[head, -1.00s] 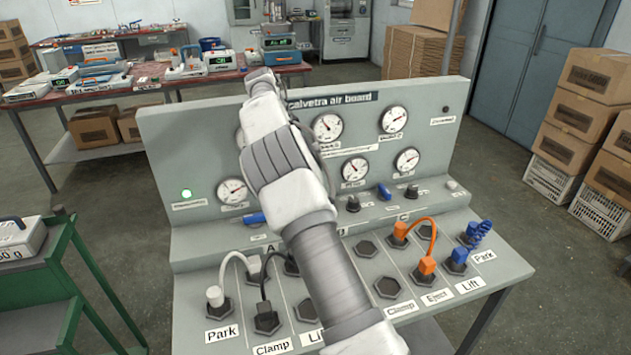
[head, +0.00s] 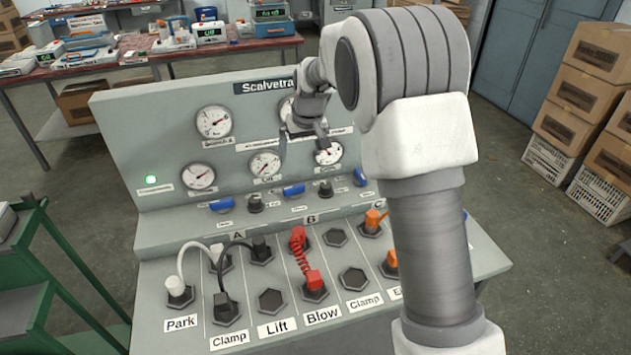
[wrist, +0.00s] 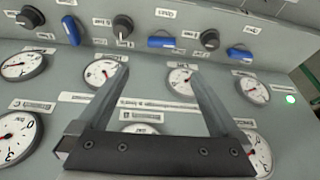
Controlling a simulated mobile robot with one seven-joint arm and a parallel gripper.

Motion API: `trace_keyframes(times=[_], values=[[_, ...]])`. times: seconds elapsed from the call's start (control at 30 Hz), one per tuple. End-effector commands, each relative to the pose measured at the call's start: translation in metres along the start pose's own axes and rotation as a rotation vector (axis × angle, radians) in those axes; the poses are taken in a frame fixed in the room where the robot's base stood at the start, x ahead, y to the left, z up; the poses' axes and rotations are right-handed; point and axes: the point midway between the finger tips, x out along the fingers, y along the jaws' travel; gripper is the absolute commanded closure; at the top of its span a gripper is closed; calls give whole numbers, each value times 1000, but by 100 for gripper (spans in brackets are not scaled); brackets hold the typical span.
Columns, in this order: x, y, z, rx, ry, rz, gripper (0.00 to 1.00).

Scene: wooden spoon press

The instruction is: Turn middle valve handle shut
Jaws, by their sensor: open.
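The middle valve handle (head: 293,190) is a blue lever on the ledge below the gauges, lying sideways. It also shows in the wrist view (wrist: 163,42), just beyond my fingertips and apart from them. The left blue handle (head: 222,205) also lies sideways. My gripper (head: 304,143) is open and empty in front of the gauges, above the middle handle. In the wrist view its two fingers (wrist: 157,69) are spread wide.
Black knobs (head: 255,203) (head: 325,188) stand between the blue handles. Red (head: 301,262), orange and black hoses are plugged in on the lower panel. Gauges (head: 265,163) cover the upright board. My arm hides the panel's right part.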

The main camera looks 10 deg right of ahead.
Motion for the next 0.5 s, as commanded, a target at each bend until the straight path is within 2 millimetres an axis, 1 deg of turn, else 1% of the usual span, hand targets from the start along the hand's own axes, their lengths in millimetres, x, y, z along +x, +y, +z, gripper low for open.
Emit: trace_keyframes(times=[0.03,0.13,0.23,0.37,0.5], values=[[-1,-5,1,-29,7,-6,0],[0,-9,3,-63,13,-12,0],[8,-10,3,-69,13,-12,0],[30,-10,4,-66,10,-12,0],[60,-10,3,-65,10,-11,0]])
